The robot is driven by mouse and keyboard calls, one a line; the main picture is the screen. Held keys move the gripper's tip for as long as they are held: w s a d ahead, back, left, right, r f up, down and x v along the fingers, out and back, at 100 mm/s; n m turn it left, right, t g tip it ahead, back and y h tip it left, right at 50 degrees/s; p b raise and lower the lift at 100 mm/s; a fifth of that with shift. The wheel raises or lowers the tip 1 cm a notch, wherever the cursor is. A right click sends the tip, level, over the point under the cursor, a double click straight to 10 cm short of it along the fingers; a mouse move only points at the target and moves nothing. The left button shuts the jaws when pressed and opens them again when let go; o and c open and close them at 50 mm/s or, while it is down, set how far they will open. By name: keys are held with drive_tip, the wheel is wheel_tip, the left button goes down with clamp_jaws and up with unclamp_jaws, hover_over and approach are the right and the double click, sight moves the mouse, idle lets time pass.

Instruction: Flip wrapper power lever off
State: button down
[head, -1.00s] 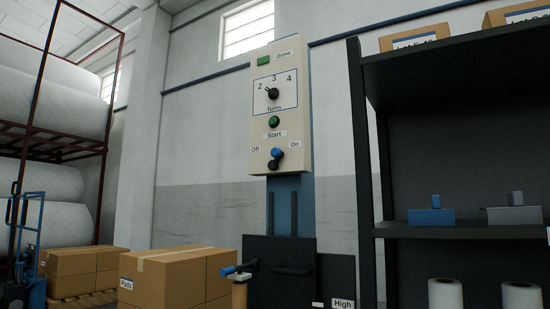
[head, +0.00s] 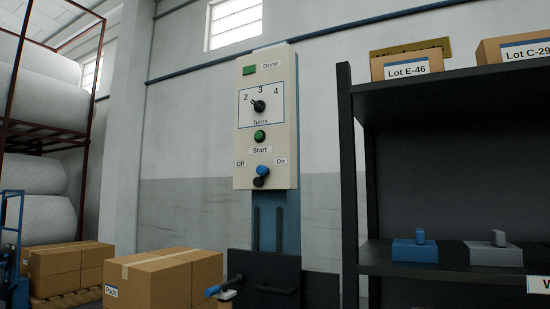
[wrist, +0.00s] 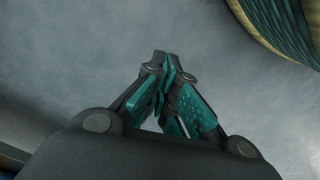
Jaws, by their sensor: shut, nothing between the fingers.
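The wrapper's cream control panel (head: 282,134) stands upright on a blue column in the head view. Its power lever (head: 262,174) is near the bottom, a dark knob with a blue tip, between the Off label (head: 240,163) and the On label (head: 280,161). The blue tip points up and slightly right, toward On. My gripper (wrist: 162,62) shows only in the wrist view, with its teal-padded fingers closed together and nothing between them. It points at a grey surface, and no lever or panel shows there.
Dark shelving (head: 349,165) stands right of the panel, holding boxes and small blocks. Cardboard boxes (head: 165,279) sit at lower left, beside a rack of white rolls (head: 38,175). A dark carriage (head: 265,281) is below the panel.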

wheel_tip(320, 180, up, 6)
drive_tip(key=s+p, duration=0.2)
drive_tip(key=p, duration=0.5)
drive_tip(key=shift+r, duration=0.15)
drive_tip(key=shift+s+d, duration=0.1)
drive_tip(key=shift+s, duration=0.05)
